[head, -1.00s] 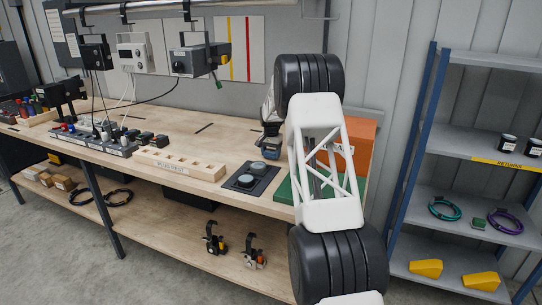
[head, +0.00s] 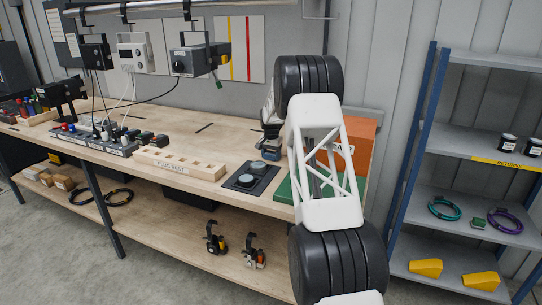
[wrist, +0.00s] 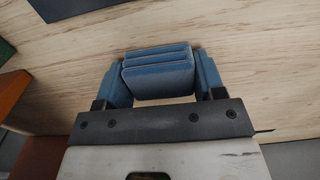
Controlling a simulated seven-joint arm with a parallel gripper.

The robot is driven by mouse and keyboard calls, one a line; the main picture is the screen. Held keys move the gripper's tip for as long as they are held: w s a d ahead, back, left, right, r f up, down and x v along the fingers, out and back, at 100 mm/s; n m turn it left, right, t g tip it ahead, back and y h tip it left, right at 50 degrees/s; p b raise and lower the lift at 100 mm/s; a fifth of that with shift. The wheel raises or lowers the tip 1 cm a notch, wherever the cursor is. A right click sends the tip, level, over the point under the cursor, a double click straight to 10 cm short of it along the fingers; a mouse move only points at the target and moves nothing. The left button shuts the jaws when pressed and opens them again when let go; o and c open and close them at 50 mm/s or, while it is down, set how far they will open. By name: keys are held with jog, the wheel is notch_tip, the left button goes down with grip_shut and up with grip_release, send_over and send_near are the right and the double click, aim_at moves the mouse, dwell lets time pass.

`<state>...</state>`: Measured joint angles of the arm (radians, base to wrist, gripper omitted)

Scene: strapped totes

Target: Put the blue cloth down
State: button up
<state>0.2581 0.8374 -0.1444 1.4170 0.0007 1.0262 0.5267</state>
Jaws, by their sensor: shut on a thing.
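The blue cloth (wrist: 158,72) is a folded, layered block in the wrist view. It sits between the two blue finger pads of my gripper (wrist: 162,80), which is shut on it. Pale wooden bench top (wrist: 245,50) shows beyond and around the cloth; whether the cloth touches it I cannot tell. In the head view, my gripper (head: 271,150) is low over the right part of the bench, partly hidden by my white arm link. The cloth cannot be told apart from the blue finger pads there.
A dark pad (head: 262,184) with two round discs lies front left of the gripper. A wooden plug rest (head: 180,164) is further left. Bare bench lies behind the pad.

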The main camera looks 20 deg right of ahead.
aim_at(271, 153)
jog(key=o, duration=1)
jog(key=shift+s+f, duration=0.1)
jog(key=shift+f, duration=0.8)
jog(key=shift+c, duration=0.2)
jog(key=shift+s+f, duration=0.1)
jog(key=shift+f, duration=0.05)
jog(key=shift+d, duration=0.1)
jog(key=shift+c, duration=0.3)
jog(key=shift+d+r, duration=0.1)
jog(key=shift+r, duration=0.3)
jog(key=shift+c, duration=0.2)
jog(key=shift+o, duration=0.5)
notch_tip(271, 153, up, 14)
jog(key=shift+w+a+f, duration=0.2)
